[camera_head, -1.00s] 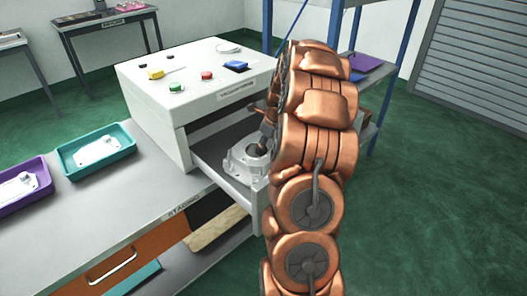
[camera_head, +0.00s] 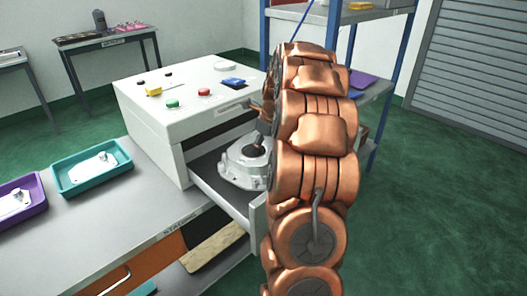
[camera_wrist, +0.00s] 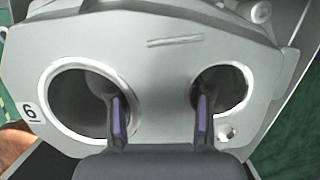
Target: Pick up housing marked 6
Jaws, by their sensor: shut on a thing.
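The housing (camera_head: 243,169) is a grey aluminium casting at the pulled-out drawer (camera_head: 218,193) of the white machine. In the wrist view the housing (camera_wrist: 165,75) fills most of the picture, with a "6" label at its left edge and two round bores. My gripper (camera_wrist: 160,118) has one finger in each bore, shut on the wall between them. In the head view the gripper (camera_head: 257,148) is at the top of the housing, partly hidden by my arm. I cannot tell whether the housing touches the drawer floor.
The white machine (camera_head: 180,115) with buttons stands behind the drawer. A teal tray (camera_head: 72,188) and a purple tray (camera_head: 38,208), each with a casting, lie on the bench (camera_head: 130,215) at left. A blue-framed shelf (camera_head: 390,75) stands behind at right. The green floor (camera_head: 440,200) at right is clear.

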